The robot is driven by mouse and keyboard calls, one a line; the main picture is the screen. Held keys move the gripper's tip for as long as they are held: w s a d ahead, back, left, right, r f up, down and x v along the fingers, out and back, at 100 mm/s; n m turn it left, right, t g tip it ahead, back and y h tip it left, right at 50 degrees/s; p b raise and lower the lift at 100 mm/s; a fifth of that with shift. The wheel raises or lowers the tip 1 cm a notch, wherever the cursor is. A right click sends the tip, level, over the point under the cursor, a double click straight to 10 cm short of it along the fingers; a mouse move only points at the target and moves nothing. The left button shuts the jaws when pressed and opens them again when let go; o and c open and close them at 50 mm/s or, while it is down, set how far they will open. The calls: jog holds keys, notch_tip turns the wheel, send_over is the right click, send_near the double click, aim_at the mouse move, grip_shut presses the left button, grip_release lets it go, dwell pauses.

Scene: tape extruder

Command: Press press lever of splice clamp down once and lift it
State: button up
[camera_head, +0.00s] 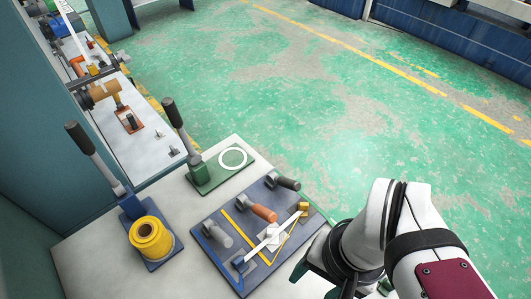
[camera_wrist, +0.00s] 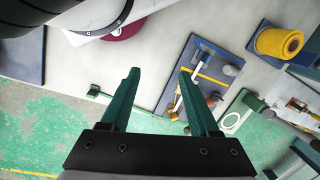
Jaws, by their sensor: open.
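Two upright press levers with black handles stand on the table. One lever (camera_head: 179,122) rises from a green base (camera_head: 206,180) with a white ring on it. The other lever (camera_head: 92,152) rises from a blue base (camera_head: 160,262) carrying a yellow roll (camera_head: 151,238). I cannot tell for sure which is the splice clamp. The green base also shows in the wrist view (camera_wrist: 236,108), at right. My gripper (camera_wrist: 159,74) is open and empty, with green fingers apart. It is above the table's right side, away from both levers; in the head view my arm mostly hides it.
A blue board (camera_head: 219,222) with rollers, an orange cylinder and a white strip lies between my arm and the levers. A side bench (camera_head: 135,158) with more equipment stands at the back left. The green floor (camera_head: 300,90) beyond the table is clear.

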jog(key=w+a+r+n, duration=0.2)
jog(key=w+n, duration=0.4)
jog(key=w, duration=0.3)
jog(key=n+h, duration=0.2)
jog(key=n, duration=0.6)
send_over(265, 211)
notch_tip(265, 211, down, 15)
jog(key=shift+r, duration=0.1)
jog(key=shift+f, duration=0.55)
grip_shut()
